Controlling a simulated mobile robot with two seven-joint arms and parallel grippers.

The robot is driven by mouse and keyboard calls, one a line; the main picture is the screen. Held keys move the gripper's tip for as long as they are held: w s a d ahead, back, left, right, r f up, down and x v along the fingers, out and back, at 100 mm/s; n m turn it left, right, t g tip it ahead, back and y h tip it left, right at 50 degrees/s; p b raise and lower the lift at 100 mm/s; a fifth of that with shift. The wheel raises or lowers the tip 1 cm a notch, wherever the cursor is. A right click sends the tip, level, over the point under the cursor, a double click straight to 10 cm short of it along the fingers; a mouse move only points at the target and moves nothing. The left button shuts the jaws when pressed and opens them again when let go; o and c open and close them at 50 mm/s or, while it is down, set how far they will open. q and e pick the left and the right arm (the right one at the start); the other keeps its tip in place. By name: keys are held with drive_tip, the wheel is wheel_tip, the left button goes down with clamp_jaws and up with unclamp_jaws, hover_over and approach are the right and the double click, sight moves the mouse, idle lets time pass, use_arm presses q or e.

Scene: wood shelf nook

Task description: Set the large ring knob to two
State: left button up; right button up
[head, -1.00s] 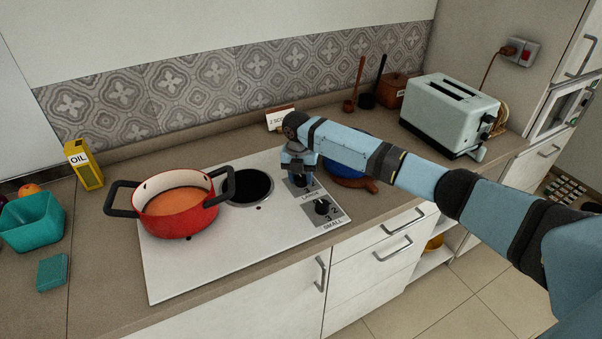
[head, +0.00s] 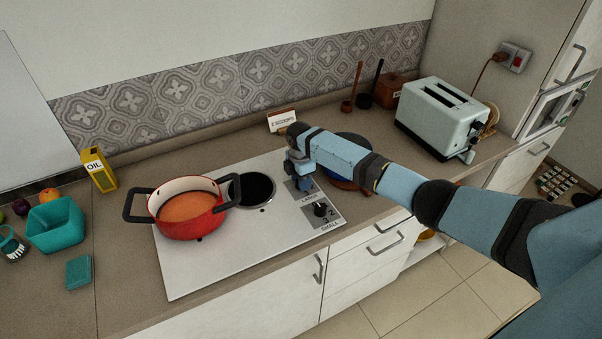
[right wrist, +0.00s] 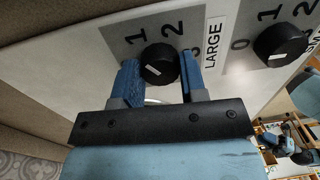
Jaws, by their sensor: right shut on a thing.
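The large ring knob (right wrist: 160,63) is a black round knob with a white mark, beside the LARGE label on the grey panel. In the right wrist view, the numbers 1, 2 and 3 show around it, and its white mark shows low on the side facing the camera. I cannot tell which number it points to. My right gripper (right wrist: 158,72) is shut on this knob, with one blue finger on each side. In the head view my right gripper (head: 301,180) covers most of the knob. My left gripper is not in view.
The SMALL knob (head: 320,209) is close beside, nearer the counter front. A red pot (head: 185,220) stands on the left of the white hob, beside a bare black plate (head: 252,190). A blue bowl (head: 348,172) lies behind my right arm. A toaster (head: 440,120) stands right.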

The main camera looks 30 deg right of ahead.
drive_tip(key=shift+r+m+p, duration=0.2)
drive_tip(key=shift+m+p, duration=0.45)
drive_tip(key=shift+m, duration=0.25)
drive_tip(key=m+p, duration=0.1)
drive_tip(key=m, duration=0.1)
drive_tip(key=shift+m+p, duration=0.35)
drive_tip(key=shift+m, duration=0.05)
drive_tip(key=m+p, duration=0.1)
drive_tip(key=m, duration=0.1)
drive_tip(key=shift+f+m, duration=0.15)
drive_tip(key=shift+m, duration=1.45)
drive_tip(key=shift+m+y, duration=0.3)
drive_tip(key=shift+m, duration=0.6)
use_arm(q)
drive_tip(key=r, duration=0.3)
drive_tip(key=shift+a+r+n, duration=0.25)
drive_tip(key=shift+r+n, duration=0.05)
use_arm(e)
drive_tip(key=shift+f+m, duration=0.1)
drive_tip(key=shift+m, duration=0.4)
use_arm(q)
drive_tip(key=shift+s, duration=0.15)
